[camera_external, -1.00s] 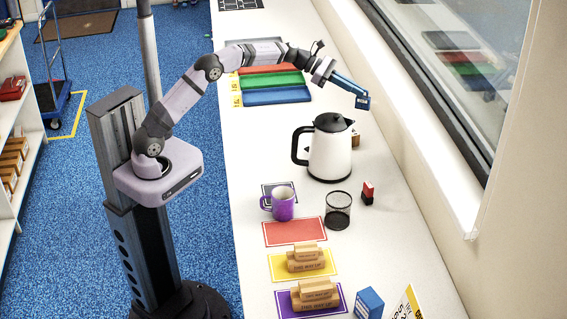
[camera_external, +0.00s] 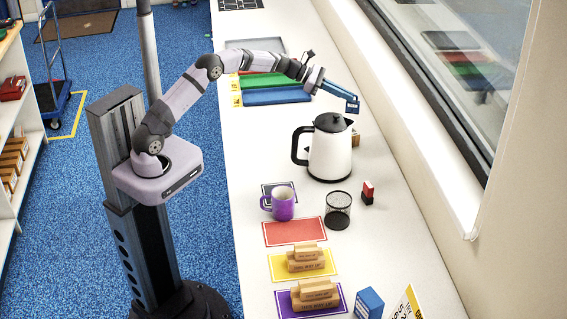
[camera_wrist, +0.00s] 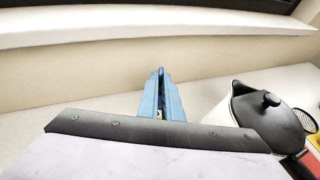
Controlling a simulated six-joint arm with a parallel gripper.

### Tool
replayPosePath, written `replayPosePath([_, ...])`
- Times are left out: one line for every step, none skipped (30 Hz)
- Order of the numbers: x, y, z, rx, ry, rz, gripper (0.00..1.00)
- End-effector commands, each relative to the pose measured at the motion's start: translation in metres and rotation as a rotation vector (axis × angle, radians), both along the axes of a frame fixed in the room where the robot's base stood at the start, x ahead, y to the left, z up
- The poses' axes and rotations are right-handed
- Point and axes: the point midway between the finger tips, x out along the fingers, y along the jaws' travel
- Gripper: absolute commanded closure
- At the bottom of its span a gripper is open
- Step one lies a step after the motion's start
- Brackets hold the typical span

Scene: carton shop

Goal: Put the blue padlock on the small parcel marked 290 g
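My gripper (camera_external: 350,99) has long blue fingers and is held out in the air above the counter, beyond the kettle. A small blue piece with a pale patch, which looks like the blue padlock (camera_external: 352,107), is at the fingertips. In the wrist view the fingers (camera_wrist: 161,90) run close together with a narrow dark gap, and the padlock is hard to tell from them. A small brown box (camera_external: 355,138), perhaps a parcel, shows partly behind the kettle; no 290 g marking can be read.
The white kettle (camera_external: 330,155) with a black handle stands below my gripper and hides part of the counter; it is at right in the wrist view (camera_wrist: 262,108). Coloured trays (camera_external: 275,96), a purple mug (camera_external: 282,204), a mesh cup (camera_external: 338,212) and a red-and-black stamp (camera_external: 368,193) stand around. A wall runs behind.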

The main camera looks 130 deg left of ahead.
Motion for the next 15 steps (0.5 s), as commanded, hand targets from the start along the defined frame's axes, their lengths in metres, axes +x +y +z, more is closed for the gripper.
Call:
replayPosePath([0.000,0.000,-0.008,-0.003,0.000,0.000,1.00])
replayPosePath([0.000,0.000,-0.013,-0.005,-0.001,0.001,1.00])
replayPosePath([0.000,0.000,-0.019,-0.003,0.000,0.000,1.00])
replayPosePath([0.000,0.000,-0.023,-0.003,0.000,0.000,1.00])
replayPosePath([0.000,0.000,-0.027,-0.003,-0.001,0.000,1.00])
replayPosePath([0.000,0.000,-0.033,-0.003,0.000,0.001,1.00])
replayPosePath([0.000,0.000,-0.037,-0.002,0.000,0.001,1.00])
replayPosePath([0.000,0.000,-0.039,-0.003,-0.001,0.001,1.00])
replayPosePath([0.000,0.000,-0.042,0.000,-0.001,0.000,1.00])
replayPosePath([0.000,0.000,-0.043,0.000,-0.001,0.000,1.00])
replayPosePath([0.000,0.000,-0.045,0.000,-0.001,0.000,1.00])
replayPosePath([0.000,0.000,-0.046,0.001,-0.001,0.001,1.00])
replayPosePath([0.000,0.000,-0.046,0.001,-0.001,0.001,1.00])
replayPosePath([0.000,0.000,-0.046,0.001,-0.001,0.001,1.00])
replayPosePath([0.000,0.000,-0.046,0.001,-0.001,0.001,1.00])
